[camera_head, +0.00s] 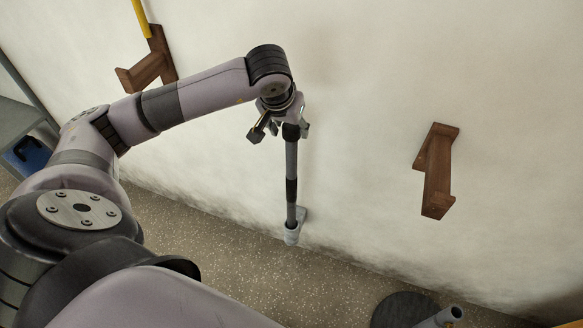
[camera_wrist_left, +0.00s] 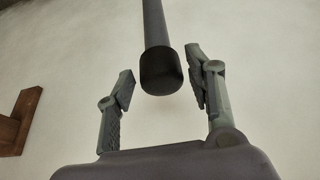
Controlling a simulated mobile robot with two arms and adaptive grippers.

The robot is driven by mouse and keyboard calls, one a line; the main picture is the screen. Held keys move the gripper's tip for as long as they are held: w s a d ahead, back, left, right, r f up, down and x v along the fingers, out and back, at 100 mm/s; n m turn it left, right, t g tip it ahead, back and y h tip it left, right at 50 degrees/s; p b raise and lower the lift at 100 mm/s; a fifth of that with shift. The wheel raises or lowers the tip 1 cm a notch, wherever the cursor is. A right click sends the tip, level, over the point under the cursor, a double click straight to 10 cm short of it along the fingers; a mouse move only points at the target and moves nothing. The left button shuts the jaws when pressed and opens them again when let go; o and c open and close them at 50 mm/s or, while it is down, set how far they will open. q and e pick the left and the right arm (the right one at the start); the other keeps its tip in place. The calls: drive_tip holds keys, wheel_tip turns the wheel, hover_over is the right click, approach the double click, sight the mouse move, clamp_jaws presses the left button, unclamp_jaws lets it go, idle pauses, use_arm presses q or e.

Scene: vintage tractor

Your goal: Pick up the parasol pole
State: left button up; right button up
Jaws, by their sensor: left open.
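The parasol pole (camera_head: 291,160) is a thin grey pole with dark bands. It stands nearly upright close to the pale wall, its lower end at a small grey holder (camera_head: 296,229) near the floor. In the left wrist view the pole (camera_wrist_left: 155,25) ends in a black cap (camera_wrist_left: 161,72). My left gripper (camera_head: 281,129) is at the pole's upper end. In the left wrist view the gripper (camera_wrist_left: 160,66) is open, one finger on each side of the capped end, with gaps visible. My right gripper is not in view.
Brown wooden brackets are on the wall, at right (camera_head: 437,170) and upper left (camera_head: 150,68); a yellow bar (camera_head: 141,17) is above the left one. A dark round disc (camera_head: 404,311) and grey tube (camera_head: 441,318) are at lower right. A blue item (camera_head: 27,153) is at far left.

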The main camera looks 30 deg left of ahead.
use_arm(q)
drive_tip(key=x, duration=0.3)
drive_tip(key=shift+w+f, duration=0.1)
drive_tip(key=shift+c, duration=0.3)
clamp_jaws()
idle(0.6)
